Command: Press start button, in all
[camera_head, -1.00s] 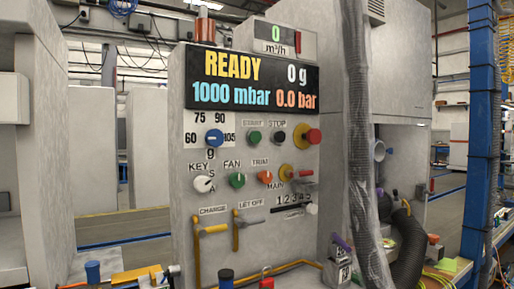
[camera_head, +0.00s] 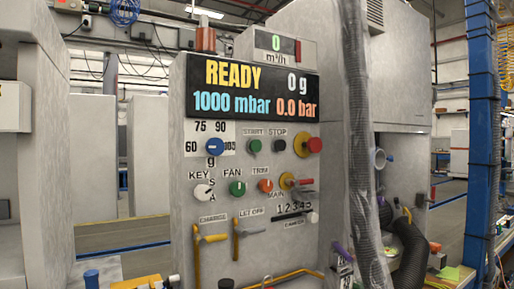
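The charging station panel (camera_head: 225,162) stands upright in front of me in the head view. Its green start button (camera_head: 254,146) sits under the label START, left of the black stop button (camera_head: 279,145). The display (camera_head: 252,88) reads READY, 0 g, 1000 mbar and 0.0 bar. Neither of my grippers shows in the view, and nothing covers the start button.
A red knob on a yellow base (camera_head: 313,145) is right of the stop button. A blue knob (camera_head: 214,146), key switch (camera_head: 203,191), green fan knob (camera_head: 237,188) and orange trim knob (camera_head: 265,185) are nearby. A grey hose (camera_head: 361,160) hangs at the right.

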